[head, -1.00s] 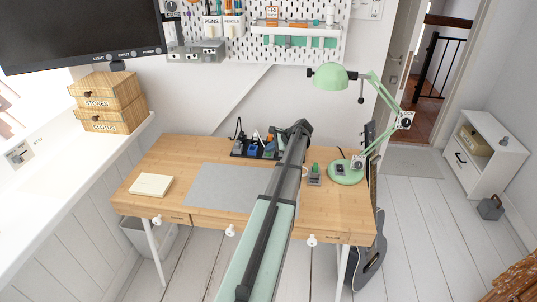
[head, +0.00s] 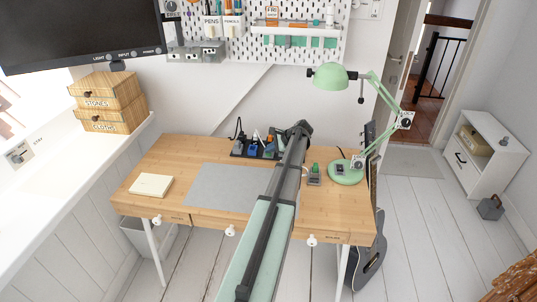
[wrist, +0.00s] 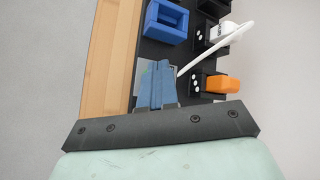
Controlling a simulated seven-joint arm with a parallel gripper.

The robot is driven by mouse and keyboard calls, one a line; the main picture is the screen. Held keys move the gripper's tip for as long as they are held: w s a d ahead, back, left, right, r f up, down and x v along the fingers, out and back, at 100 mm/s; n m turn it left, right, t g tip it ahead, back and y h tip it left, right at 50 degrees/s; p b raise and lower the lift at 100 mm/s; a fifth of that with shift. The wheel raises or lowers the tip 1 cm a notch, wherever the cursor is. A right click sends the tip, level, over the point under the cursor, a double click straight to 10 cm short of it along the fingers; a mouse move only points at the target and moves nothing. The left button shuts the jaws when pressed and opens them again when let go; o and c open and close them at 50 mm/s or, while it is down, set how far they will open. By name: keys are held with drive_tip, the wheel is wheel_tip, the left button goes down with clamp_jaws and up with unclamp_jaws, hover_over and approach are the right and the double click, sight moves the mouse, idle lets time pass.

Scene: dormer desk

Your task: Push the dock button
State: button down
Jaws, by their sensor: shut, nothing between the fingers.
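A black dock-like strip (head: 238,154) lies at the back of the desk, with several small devices on it. In the wrist view the black strip (wrist: 150,53) runs along the desk edge, carrying a blue block (wrist: 167,18), an orange piece (wrist: 222,85) and a white plug (wrist: 219,33). My gripper (wrist: 160,68) is shut and empty, its bluish fingers over the strip beside a pale grey patch. I cannot tell whether they touch it. In the head view my arm hides the fingers and part of the strip. I cannot make out which part is the dock button.
A grey device with a green top (head: 314,176) and a green lamp (head: 345,174) stand to the right of my arm. A grey mat (head: 225,186) and a cream pad (head: 151,185) lie on the desk (head: 180,150). The pegboard (head: 300,48) is behind.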

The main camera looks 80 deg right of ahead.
sight(270, 154)
drive_tip(key=shift+r, duration=0.25)
drive_tip(key=shift+r, duration=3)
